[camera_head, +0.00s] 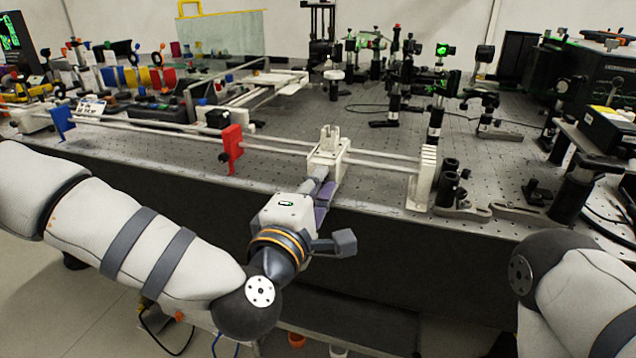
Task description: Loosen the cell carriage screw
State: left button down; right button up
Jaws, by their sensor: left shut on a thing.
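The cell carriage (328,151) is a pale block on two light rails near the front edge of the optical bench, with a small upright holder on top. My left gripper (323,187) reaches up to its near side from below and is shut there. What lies between the fingertips is hidden by the gripper, so I cannot make out the screw itself; it appears to be the part held at the carriage's front. My right arm shows at the lower right, but its gripper is out of view.
A red clamp (232,146) and a blue clamp (63,122) stand along the rails to the left. A white end block (422,178) holds the rails at the right, beside black post holders (447,184). Optics mounts crowd the back.

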pick_arm(q)
jog(key=n, duration=0.5)
jog(key=shift+f+n, duration=0.1)
jog(key=shift+n, duration=0.2)
dwell(0.4)
jog(key=c, duration=1.6)
grip_release()
jog(key=shift+s, duration=0.1)
